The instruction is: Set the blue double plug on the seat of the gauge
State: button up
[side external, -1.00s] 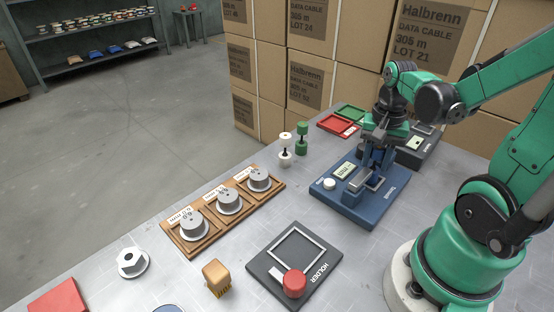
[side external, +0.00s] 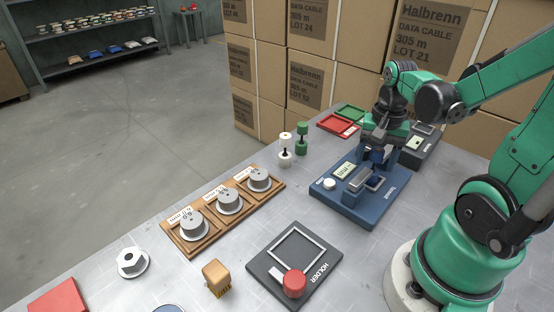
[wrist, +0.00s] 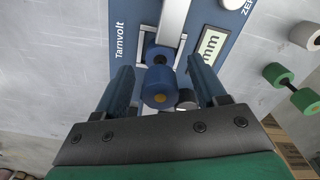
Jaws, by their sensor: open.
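The blue gauge (side external: 346,204) stands at the right of the table, with a display, a white knob and a pale metal frame (side external: 356,184). My gripper (side external: 378,158) is over it, fingers pointing down. In the wrist view my gripper (wrist: 160,82) is open, a finger on each side of the blue double plug (wrist: 158,86) with gaps on both sides. The plug shows its near end large and its far end by the metal frame; it looks upright. Whether its far end touches the seat I cannot tell. In the side view fingers partly hide the plug.
White (side external: 285,150) and green (side external: 302,138) double plugs stand left of the gauge. A dark holder (side external: 262,262) with a red cylinder (side external: 294,284) is in front. A wooden tray (side external: 206,238) holds several grey weights. A dark device (side external: 420,148) stands behind.

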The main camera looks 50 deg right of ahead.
notch_tip(320, 180, up, 12)
jog(key=shift+f, duration=0.15)
jog(key=w+a+f+n+t, duration=0.2)
jog(key=w+a+n+t, duration=0.1)
jog(key=a+n, duration=0.3)
jog(key=w+a+f+n+t, duration=0.2)
jog(key=w+a+n+t, duration=0.2)
jog(key=a+n, duration=0.3)
jog(key=shift+a, duration=0.25)
jog(key=shift+w, duration=0.1)
